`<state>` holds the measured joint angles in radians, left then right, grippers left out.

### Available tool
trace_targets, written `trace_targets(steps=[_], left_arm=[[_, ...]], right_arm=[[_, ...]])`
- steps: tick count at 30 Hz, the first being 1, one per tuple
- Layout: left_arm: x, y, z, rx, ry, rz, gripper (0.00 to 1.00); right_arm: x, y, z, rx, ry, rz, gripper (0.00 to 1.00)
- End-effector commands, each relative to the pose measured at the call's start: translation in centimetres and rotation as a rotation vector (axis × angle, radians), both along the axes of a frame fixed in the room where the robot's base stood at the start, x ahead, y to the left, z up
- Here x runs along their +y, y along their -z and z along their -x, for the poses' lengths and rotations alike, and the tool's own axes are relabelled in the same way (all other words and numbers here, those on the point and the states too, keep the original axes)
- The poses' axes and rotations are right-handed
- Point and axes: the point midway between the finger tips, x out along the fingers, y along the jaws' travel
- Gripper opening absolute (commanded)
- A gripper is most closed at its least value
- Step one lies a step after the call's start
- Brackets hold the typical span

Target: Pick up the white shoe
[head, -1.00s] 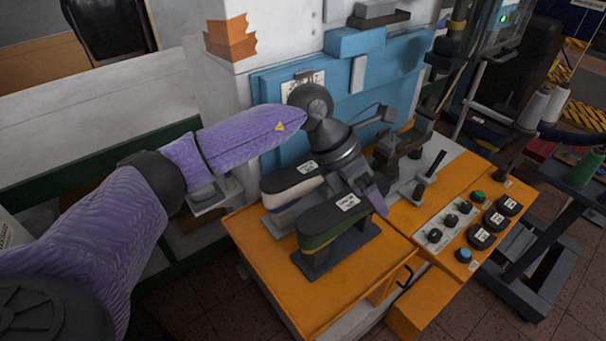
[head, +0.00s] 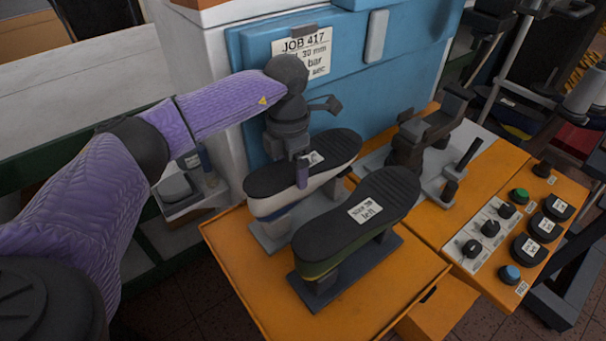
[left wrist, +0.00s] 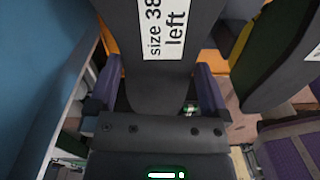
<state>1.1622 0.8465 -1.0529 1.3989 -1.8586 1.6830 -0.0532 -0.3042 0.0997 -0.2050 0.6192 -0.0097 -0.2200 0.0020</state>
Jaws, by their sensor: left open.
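The white shoe (head: 297,195) sits sole up on a grey stand, with a black sole, white upper and blue band. My right gripper is not in view.
A green and yellow shoe (head: 365,215), also sole up, stands close in front on the orange table (head: 400,300). A blue panel (head: 350,75) rises behind. A clamp-like fixture (head: 420,135) and a knob panel (head: 495,235) are at the right.

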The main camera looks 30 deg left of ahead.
Motion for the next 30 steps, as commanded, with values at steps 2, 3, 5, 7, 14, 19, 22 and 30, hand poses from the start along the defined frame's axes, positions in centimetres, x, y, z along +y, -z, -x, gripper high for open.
trace_targets(steps=[2, 3, 5, 7, 14, 19, 22, 30], left_arm=[[-0.1, 2.1, 0.1, 0.005, 0.000, 0.001, 1.00], [-0.1, 3.0, 0.1, 0.004, 0.001, 0.000, 1.00], [-0.2, 3.9, 0.1, 0.003, 0.001, 0.001, 1.00], [-0.2, 4.5, 0.1, 0.002, 0.001, 0.001, 1.00], [-0.1, 4.6, 0.1, 0.000, 0.001, 0.001, 0.98], [-0.1, 4.6, 0.1, 0.000, 0.001, 0.001, 0.62], [-0.2, 4.5, 0.1, 0.000, 0.001, 0.001, 0.41], [-0.1, 4.5, 0.0, -0.002, 0.001, 0.001, 0.00]], right_arm=[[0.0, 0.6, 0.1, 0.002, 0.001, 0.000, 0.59], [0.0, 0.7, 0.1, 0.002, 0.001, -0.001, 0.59], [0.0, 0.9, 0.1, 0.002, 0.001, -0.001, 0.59], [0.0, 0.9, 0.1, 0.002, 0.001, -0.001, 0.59], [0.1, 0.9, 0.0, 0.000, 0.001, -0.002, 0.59], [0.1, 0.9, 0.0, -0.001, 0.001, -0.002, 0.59], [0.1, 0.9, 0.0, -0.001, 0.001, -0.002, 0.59], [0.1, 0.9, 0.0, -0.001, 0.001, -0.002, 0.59]])
